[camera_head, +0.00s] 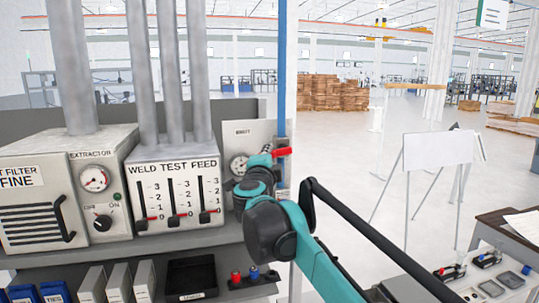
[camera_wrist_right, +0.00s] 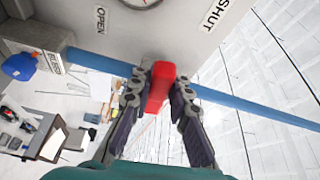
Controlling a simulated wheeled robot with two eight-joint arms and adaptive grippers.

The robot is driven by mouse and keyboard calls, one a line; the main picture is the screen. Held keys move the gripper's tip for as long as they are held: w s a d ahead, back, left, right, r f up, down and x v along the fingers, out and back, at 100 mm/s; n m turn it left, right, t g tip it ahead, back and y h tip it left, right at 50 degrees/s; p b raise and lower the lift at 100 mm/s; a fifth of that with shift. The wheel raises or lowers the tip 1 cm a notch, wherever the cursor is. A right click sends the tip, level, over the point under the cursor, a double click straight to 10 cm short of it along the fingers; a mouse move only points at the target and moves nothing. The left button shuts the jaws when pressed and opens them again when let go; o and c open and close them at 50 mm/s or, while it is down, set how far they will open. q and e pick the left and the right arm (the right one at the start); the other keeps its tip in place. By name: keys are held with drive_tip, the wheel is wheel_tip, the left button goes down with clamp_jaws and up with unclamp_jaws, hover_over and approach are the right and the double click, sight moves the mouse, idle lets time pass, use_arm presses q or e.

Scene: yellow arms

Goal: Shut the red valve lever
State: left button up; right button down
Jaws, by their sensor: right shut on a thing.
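The red valve lever (camera_head: 282,152) sits at the blue pipe (camera_head: 283,60), beside the pressure gauge panel. In the head view it lies roughly crosswise to the upright pipe. My right gripper (camera_head: 266,160) reaches it from below right and hides part of the valve. In the right wrist view the red lever (camera_wrist_right: 158,85) is between the two fingers of my right gripper (camera_wrist_right: 159,95), which are shut on it. The OPEN label (camera_wrist_right: 100,18) is at the upper left and the SHUT label (camera_wrist_right: 213,15) at the upper right. My left gripper is not in view.
The weld test feed box (camera_head: 177,190) with sliders and the extractor box (camera_head: 97,195) stand left of the valve. Below is a shelf with a black tray (camera_head: 192,278) and bins. A whiteboard (camera_head: 437,149) and a bench (camera_head: 505,222) stand to the right.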

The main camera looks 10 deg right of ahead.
drive_tip(key=shift+r+m+g+p, duration=0.3)
drive_tip(key=shift+r+m+p, duration=0.1)
drive_tip(key=shift+m, duration=0.3)
drive_tip(key=c, duration=1.4)
unclamp_jaws()
drive_tip(key=v, duration=1.2)
drive_tip(key=shift+d, duration=0.1)
drive_tip(key=shift+f, duration=0.1)
